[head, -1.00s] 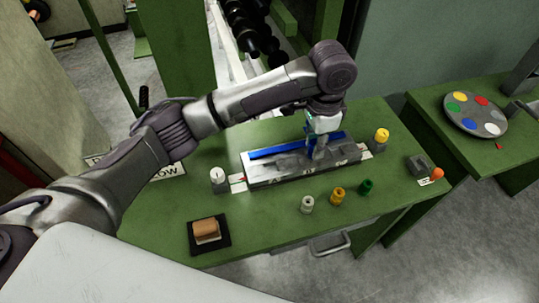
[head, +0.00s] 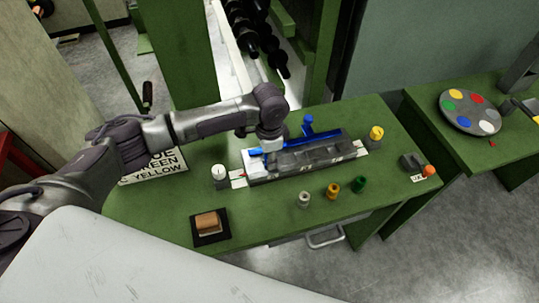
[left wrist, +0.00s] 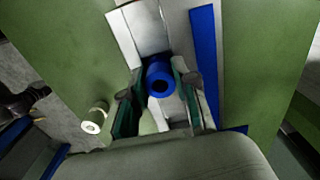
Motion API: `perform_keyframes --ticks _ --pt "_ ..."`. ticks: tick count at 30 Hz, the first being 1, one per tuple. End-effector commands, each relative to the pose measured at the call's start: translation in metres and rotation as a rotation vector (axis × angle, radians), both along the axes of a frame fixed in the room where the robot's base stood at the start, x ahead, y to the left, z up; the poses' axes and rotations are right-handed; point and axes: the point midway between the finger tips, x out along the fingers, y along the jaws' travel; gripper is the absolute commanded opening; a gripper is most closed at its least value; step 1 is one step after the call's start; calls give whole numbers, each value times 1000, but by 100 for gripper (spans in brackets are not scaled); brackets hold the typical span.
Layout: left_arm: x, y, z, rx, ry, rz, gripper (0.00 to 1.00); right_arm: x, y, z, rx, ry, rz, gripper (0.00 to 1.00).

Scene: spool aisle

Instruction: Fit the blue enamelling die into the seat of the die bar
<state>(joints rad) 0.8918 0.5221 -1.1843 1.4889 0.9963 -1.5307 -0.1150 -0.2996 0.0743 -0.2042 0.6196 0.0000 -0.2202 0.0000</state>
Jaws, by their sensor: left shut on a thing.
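The blue enamelling die (left wrist: 160,76) is a short blue cylinder with a dark hole. It shows between the fingers of my left gripper (left wrist: 159,98), which is shut on it. In the head view my left gripper (head: 268,147) is low over the left part of the die bar (head: 305,160), a long grey bar with a pale left end. The bar also shows behind the die in the left wrist view (left wrist: 139,28). The seat is hidden by the gripper and die, so I cannot tell whether the die touches it. My right gripper is not in view.
A blue rail with an upright blue handle (head: 308,127) runs along the bar's back. White (head: 304,200), orange (head: 333,190) and green (head: 359,185) spools stand in front. A white spool (head: 219,175) is left, a yellow one (head: 376,133) right. A brown block (head: 207,223) sits front left.

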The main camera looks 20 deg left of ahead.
Motion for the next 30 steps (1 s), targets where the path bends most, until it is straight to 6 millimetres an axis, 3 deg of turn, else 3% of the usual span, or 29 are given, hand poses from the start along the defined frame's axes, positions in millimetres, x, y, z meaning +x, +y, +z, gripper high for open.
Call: perform_keyframes --ticks 12,13,17,26,30 --pt "0 0 -7 -1 -1 0 0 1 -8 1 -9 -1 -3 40" --pt "0 0 -6 0 -1 0 34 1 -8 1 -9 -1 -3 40" --pt "0 0 -6 0 -1 0 54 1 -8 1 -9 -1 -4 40" --pt "1 0 -5 0 -2 0 54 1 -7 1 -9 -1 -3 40" --pt "1 0 6 -1 -3 -1 54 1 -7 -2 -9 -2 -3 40"
